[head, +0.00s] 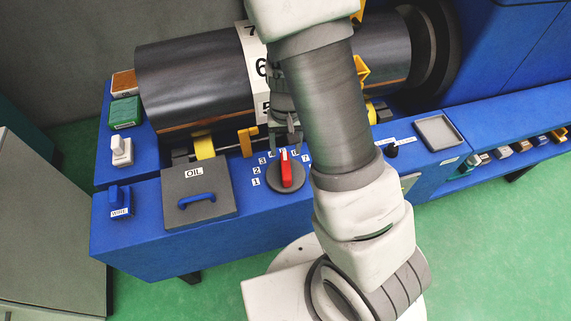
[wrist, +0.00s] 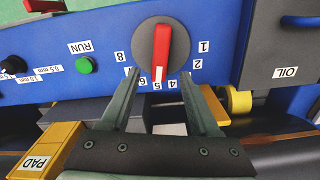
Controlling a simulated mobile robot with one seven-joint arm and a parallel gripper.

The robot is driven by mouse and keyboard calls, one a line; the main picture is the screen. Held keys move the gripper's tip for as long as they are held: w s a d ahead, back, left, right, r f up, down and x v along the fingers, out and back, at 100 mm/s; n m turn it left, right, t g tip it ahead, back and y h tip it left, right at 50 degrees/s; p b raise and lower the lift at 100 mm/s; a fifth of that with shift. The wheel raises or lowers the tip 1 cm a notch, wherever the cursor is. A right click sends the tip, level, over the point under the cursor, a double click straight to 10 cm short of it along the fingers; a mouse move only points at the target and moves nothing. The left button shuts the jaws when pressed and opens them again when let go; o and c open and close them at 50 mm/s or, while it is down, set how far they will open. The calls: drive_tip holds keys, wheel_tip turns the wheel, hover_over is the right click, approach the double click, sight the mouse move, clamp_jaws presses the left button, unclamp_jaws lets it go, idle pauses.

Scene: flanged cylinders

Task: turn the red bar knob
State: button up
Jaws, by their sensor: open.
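The red bar knob (head: 286,172) sits on a round grey dial on the blue panel, and its white-tipped end points up toward the machine. In the wrist view the red bar knob (wrist: 163,48) points down, its white tip near the label 5. My gripper (wrist: 160,74) is open, with one fingertip on each side of the white-tipped end, apart from the bar. I cannot tell how far the fingertips are from the panel. In the head view my gripper (head: 287,140) is just above the dial, partly hidden by my arm.
Number labels ring the dial. A grey OIL lid (head: 197,212) with a blue handle is left of the knob. A green RUN button (wrist: 84,66) and a black knob (wrist: 13,65) are on the same panel. A yellow PAD block (wrist: 45,150) is close to my gripper. A dark roller (head: 195,75) lies behind.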

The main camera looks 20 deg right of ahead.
sight(286, 164)
wheel_tip(286, 164, down, 8)
drive_tip(key=shift+f+b, duration=0.15)
drive_tip(key=shift+b, duration=0.4)
clamp_jaws()
